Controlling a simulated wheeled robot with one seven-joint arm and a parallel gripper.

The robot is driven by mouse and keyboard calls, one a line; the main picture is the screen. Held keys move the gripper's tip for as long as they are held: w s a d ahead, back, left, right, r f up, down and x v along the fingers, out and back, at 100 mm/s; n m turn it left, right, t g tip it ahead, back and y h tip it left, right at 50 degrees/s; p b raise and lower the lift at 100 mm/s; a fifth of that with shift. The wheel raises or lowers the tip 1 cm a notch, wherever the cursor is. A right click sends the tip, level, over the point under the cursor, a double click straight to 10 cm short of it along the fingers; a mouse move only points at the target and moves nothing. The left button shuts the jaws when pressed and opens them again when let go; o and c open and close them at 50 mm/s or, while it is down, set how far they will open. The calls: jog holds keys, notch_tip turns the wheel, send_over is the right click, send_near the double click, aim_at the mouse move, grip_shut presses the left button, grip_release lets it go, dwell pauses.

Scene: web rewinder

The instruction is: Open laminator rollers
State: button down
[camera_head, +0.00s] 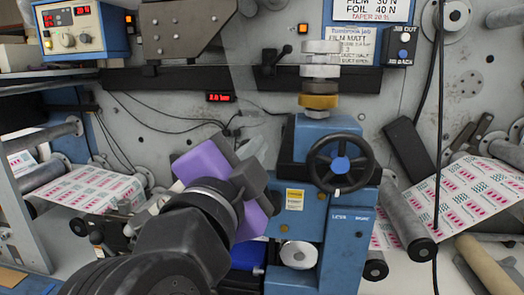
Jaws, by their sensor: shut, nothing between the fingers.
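The blue laminator unit (345,240) stands right of centre. A black handwheel (341,164) with a blue hub is on its front. A stack of silver and brass collars (319,75) rises from its top. A white roller end (298,254) shows low on its front; the rest of the rollers are hidden. My gripper (262,158), grey with a purple body behind it, is shut and empty. In the picture it lies left of the handwheel, beside the unit's upper left edge; I cannot tell whether it touches.
Printed web (92,192) runs over rollers at left, and more printed web (465,195) is at right. A blue control box (75,32) is at the upper left. A small black lever (271,57) stands on the dark rail. Black cables hang on the grey panel.

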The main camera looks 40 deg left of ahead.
jog(key=s+a+f+n+y+b, duration=0.2)
jog(key=s+a+f+n+b, duration=0.2)
jog(key=a+f+n, duration=0.3)
jog(key=shift+s+a+n, duration=0.3)
jog(key=shift+n, duration=1.6)
jog(key=shift+f, duration=0.3)
